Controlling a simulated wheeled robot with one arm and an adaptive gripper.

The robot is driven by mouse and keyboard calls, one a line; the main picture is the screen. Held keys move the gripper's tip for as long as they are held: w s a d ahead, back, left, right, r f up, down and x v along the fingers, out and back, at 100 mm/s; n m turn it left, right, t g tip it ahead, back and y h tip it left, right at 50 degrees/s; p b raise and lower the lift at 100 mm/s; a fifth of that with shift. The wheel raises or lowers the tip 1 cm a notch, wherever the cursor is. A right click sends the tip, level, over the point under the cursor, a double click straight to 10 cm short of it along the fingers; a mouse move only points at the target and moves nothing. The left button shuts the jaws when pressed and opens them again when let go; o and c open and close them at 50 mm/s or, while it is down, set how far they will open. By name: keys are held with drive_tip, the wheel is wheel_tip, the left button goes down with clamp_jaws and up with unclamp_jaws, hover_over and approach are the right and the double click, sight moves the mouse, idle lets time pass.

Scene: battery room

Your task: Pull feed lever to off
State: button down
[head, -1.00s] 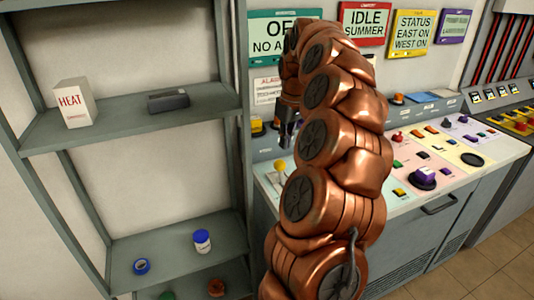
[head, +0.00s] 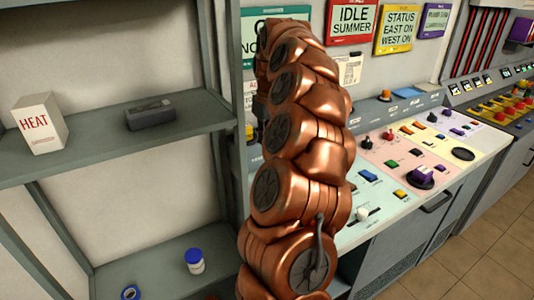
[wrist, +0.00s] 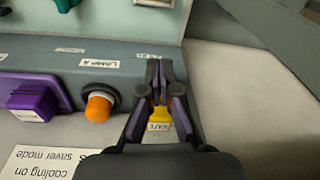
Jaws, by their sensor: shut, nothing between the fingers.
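No lever readable as the feed lever shows. A white knob (head: 362,213) stands on the console's pale front panel in the head view, partly beside my arm. In the wrist view my gripper (wrist: 158,72) is shut and empty in front of a grey panel, its tips close to the panel's upper edge. An orange lamp (wrist: 98,104) under a LAMP A label is left of the fingers, with a purple switch (wrist: 36,98) further left. In the head view my arm hides the gripper.
A grey shelf (head: 90,130) holds a HEAT box (head: 38,124) and a dark device (head: 150,114). Its post stands close to my arm on the left. The console (head: 440,180) carries many buttons and knobs. Tiled floor (head: 480,262) is clear at right.

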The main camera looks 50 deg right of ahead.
drive_tip(key=f, duration=0.3)
drive_tip(key=f+p, duration=0.1)
drive_tip(key=f, duration=0.1)
drive_tip(key=f+p, duration=0.1)
drive_tip(key=f, duration=0.2)
drive_tip(key=shift+w+a+f, duration=0.15)
drive_tip(key=shift+w+f, duration=0.2)
drive_tip(key=shift+w, duration=0.05)
drive_tip(key=shift+s+a+p, duration=0.1)
drive_tip(key=shift+s+p, duration=0.35)
drive_tip(key=shift+s, duration=0.6)
drive_tip(key=shift+s+a, duration=0.1)
drive_tip(key=shift+s, duration=0.75)
